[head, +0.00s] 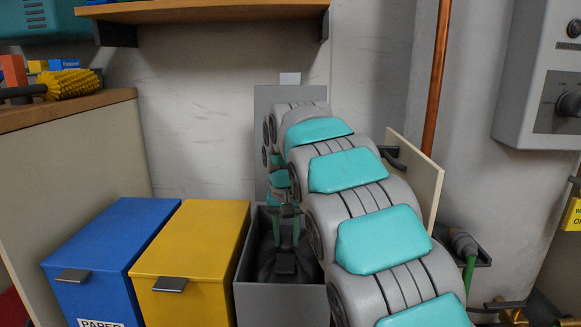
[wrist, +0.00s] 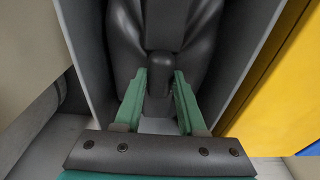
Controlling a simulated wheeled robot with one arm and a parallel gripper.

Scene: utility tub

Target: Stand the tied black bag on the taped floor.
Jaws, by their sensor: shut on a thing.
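The tied black bag (head: 268,262) sits inside an open grey bin (head: 283,303), its lower part hidden by the bin's front wall. In the wrist view the dark folds of the bag (wrist: 122,38) fill the space between the bin's side walls. My gripper (head: 286,236) reaches down into the bin from above. Its green fingers (wrist: 160,82) are shut on the bag's tied neck in the wrist view. The taped floor cannot be made out in either view.
A yellow bin (head: 190,245) and a blue bin (head: 100,235), both lidded, stand left of the grey bin. A cream panel (head: 415,180) stands right of my arm, before a copper pipe (head: 437,75). A wooden shelf (head: 205,11) hangs above.

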